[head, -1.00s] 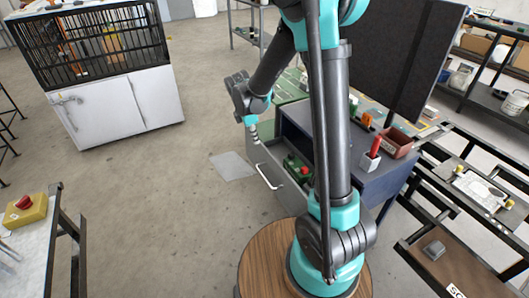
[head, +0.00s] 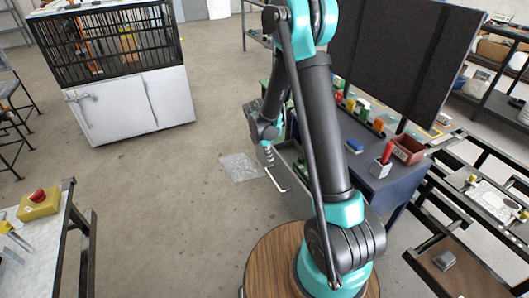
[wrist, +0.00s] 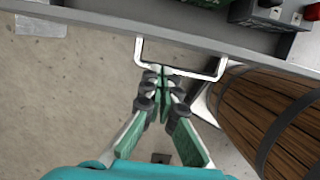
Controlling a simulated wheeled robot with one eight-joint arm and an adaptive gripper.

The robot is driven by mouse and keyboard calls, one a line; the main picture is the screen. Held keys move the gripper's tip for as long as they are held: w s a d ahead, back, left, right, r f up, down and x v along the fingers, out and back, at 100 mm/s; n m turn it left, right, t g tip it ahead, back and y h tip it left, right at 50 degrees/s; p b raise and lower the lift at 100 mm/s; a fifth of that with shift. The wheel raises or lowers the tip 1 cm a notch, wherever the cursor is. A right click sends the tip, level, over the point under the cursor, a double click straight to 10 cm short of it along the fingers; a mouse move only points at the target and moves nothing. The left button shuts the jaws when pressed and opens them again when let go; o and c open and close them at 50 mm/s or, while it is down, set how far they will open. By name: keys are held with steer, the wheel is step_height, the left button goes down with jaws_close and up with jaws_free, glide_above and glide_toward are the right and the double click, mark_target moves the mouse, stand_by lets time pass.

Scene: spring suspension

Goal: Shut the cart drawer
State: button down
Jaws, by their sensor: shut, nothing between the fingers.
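The cart (head: 388,190) is dark blue-grey, and its grey drawer (head: 297,201) is pulled out toward the left. A pale U-shaped handle (head: 277,179) sticks out from the drawer front. My gripper (head: 269,160) is at the handle's far end in the head view. In the wrist view, my gripper (wrist: 160,78) is shut and empty, with its fingertips at the bar of the handle (wrist: 180,58). I cannot tell if they touch it. The drawer front (wrist: 110,22) runs across the top there. My arm hides much of the drawer in the head view.
A round wooden stand (head: 270,270) is close in front of the cart. A red bin (head: 408,150) and small items sit on the cart top.

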steer(key=shift+w+d, duration=0.25)
steer(key=shift+d, duration=0.35)
steer(key=shift+w+d, duration=0.2)
steer(key=shift+d, duration=0.4)
steer(key=w+d, duration=0.3)
steer(key=d, duration=0.5)
steer(key=w+d, duration=0.3)
steer(key=d, duration=0.5)
steer(key=shift+w+d, duration=0.25)
